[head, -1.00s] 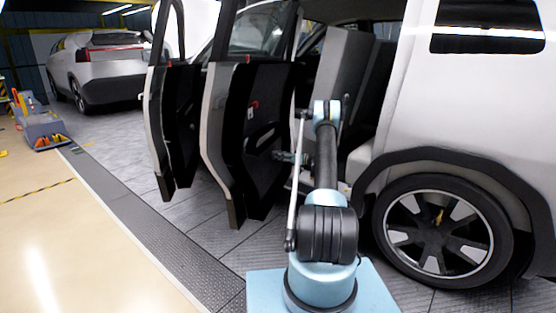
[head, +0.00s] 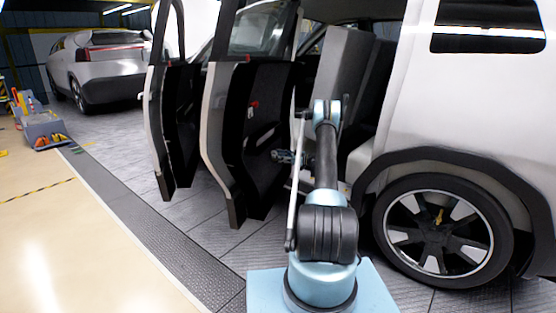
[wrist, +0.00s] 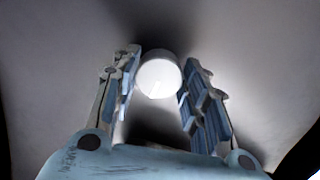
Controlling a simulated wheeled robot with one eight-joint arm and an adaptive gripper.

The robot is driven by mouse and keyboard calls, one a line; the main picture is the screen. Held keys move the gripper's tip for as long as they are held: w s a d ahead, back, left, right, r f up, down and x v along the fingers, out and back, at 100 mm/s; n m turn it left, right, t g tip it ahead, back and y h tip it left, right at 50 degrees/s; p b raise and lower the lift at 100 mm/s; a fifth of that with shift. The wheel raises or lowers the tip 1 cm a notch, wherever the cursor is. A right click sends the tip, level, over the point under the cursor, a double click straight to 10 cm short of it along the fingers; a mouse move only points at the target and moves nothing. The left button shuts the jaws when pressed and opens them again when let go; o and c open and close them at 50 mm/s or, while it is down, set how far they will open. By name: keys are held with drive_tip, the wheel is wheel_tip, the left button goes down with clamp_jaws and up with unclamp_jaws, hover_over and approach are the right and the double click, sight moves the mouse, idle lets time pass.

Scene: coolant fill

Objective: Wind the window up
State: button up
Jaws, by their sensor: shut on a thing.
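The open car door (head: 262,105) nearest me has a dark inner panel, with a framed window (head: 258,30) in its upper part. How high the glass stands is hard to tell. My gripper (head: 279,156) is at the lower part of the inner panel. In the wrist view a pale round knob (wrist: 158,78) sits between the two fingers of my gripper (wrist: 161,72), which is shut on it. The crank arm behind the knob is hidden. A red detail (head: 253,104) shows higher on the panel.
A second open door (head: 180,120) stands to the left. Car seats (head: 340,75) and the rear wheel (head: 437,228) are to the right. A grey case with tools (head: 43,130) lies far left.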

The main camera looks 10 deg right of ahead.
drive_tip(key=o, duration=1.1)
drive_tip(key=shift+c, duration=0.2)
drive_tip(key=v, duration=1.2)
